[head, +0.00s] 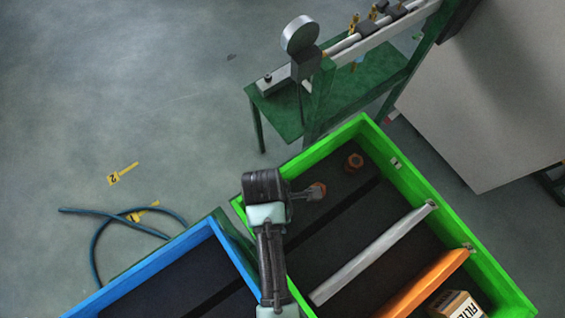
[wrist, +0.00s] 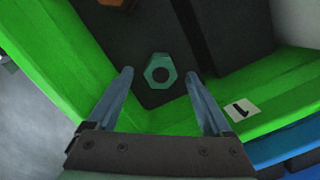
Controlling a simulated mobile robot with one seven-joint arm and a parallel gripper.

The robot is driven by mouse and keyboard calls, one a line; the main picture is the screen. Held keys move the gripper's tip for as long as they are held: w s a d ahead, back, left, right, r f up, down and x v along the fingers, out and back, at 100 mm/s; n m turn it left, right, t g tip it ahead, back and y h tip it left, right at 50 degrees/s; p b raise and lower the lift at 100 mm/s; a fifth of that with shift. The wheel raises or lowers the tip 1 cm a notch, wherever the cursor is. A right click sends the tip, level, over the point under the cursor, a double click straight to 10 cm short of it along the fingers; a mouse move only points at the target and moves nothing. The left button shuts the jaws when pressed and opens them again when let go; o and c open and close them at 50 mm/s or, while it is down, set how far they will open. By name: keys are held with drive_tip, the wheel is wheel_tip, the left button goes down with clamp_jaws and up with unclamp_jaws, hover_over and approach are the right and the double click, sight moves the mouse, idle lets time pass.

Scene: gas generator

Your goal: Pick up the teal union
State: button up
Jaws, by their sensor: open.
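The teal union (wrist: 160,71) is a hexagonal ring with a round hole, lying on the dark floor of the green crate (wrist: 265,85) in the wrist view. My gripper (wrist: 159,77) is open, with one finger to the left of the union and one to the right in the picture. The fingers look apart from it; their height above it is hard to tell.
Orange fittings (head: 354,160) lie in the same crate, one (head: 318,188) right by my gripper. A grey divider (head: 375,255) and an orange divider (head: 425,285) cross the crate. A blue crate (head: 150,265) stands to the left. A green stand (head: 285,110) with a gauge is behind.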

drive_tip(key=shift+d+f, duration=0.2)
drive_tip(key=shift+f, duration=1.2)
clamp_jaws()
